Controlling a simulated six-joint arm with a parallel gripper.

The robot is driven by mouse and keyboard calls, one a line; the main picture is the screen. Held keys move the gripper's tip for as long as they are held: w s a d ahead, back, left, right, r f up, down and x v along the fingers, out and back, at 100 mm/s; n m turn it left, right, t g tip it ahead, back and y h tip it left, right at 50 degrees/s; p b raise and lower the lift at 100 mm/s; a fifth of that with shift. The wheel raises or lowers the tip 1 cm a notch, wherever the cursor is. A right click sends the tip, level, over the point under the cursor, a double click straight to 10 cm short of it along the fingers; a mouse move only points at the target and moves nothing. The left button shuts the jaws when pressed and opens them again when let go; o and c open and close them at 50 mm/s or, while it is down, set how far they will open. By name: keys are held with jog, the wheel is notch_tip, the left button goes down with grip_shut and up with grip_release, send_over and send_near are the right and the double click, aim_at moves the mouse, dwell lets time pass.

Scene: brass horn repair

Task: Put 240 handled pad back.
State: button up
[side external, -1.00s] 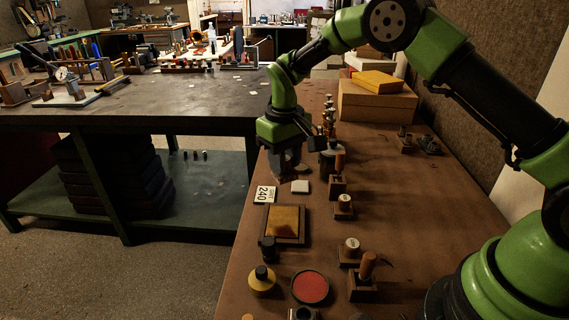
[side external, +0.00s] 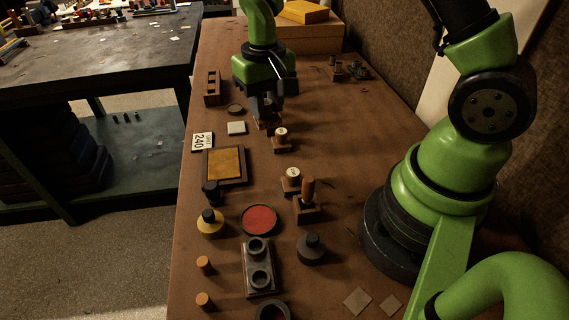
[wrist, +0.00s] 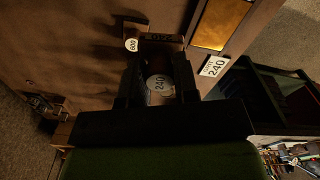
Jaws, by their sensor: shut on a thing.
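My gripper (side external: 268,108) is low over the brown bench, right of the small white square. In the wrist view its dark fingers (wrist: 158,92) are shut on the handled pad (wrist: 160,84), whose round pale top reads 240. A small wooden holder (wrist: 162,38) with an upside-down marking is directly beyond the pad. The holder also shows partly under the fingers in the side view (side external: 267,125). The pad's underside is hidden, so I cannot tell whether it touches the holder. A white 240 card (side external: 202,141) lies beside the framed amber plate (side external: 225,165).
A pad marked 600 (wrist: 131,44) stands in a neighbouring block, close to my gripper; its block (side external: 282,146) shows in the side view.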

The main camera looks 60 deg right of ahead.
jog(key=shift+m, duration=0.8)
jog(key=s+f, duration=0.2)
jog(key=f, duration=0.1)
jog(key=s+f, duration=0.2)
jog(key=shift+s+d, duration=0.1)
jog(key=shift+d, duration=0.3)
jog(key=shift+f, duration=2.45)
jog(key=shift+f, duration=0.2)
jog(key=o, duration=1)
jog(key=shift+r, duration=0.15)
